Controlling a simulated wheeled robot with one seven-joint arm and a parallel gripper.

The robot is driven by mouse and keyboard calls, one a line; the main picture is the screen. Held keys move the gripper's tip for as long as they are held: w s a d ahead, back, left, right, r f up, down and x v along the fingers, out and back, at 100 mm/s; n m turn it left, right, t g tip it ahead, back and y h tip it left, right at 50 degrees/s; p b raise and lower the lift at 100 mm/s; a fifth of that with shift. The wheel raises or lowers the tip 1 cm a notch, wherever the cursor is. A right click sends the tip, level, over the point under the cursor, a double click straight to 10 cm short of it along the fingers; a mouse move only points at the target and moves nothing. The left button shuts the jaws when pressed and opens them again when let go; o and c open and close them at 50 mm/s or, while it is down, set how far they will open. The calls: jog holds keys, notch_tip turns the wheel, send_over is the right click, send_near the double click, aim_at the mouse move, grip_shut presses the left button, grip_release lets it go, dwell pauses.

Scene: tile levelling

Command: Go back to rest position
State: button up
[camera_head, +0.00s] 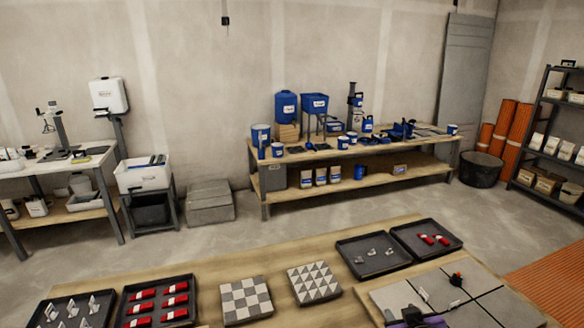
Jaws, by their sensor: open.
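A dark shape at the bottom edge, which looks like my gripper (418,317), is over the near side of the grey tiles (395,298). It is partly cut off by the picture edge and appears open, with nothing seen held in it. A small light clip (454,303) lies near the tile joint.
The wooden worktable (250,268) holds black trays with red wedges (158,303) and grey clips (375,254), plus a checkered tile panel (246,300) and a triangle-patterned one (313,283). A bench (360,150) with blue containers stands behind, across open floor (300,225).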

jog(key=s+a+r+t+b, duration=0.1)
jog(key=s+a, duration=0.1)
jog(key=s, duration=1.3)
jog(key=s+a+r+m+t+y+b, duration=0.1)
jog(key=s, duration=1.3)
jog(key=s+a+r+t+b, duration=0.1)
jog(key=s+a, duration=0.1)
jog(key=s, duration=1.3)
jog(key=shift+s+a+r+m+t+y, duration=0.15)
jog(key=shift+s+a+m+t+y, duration=0.15)
jog(key=shift+a+t+y, duration=0.1)
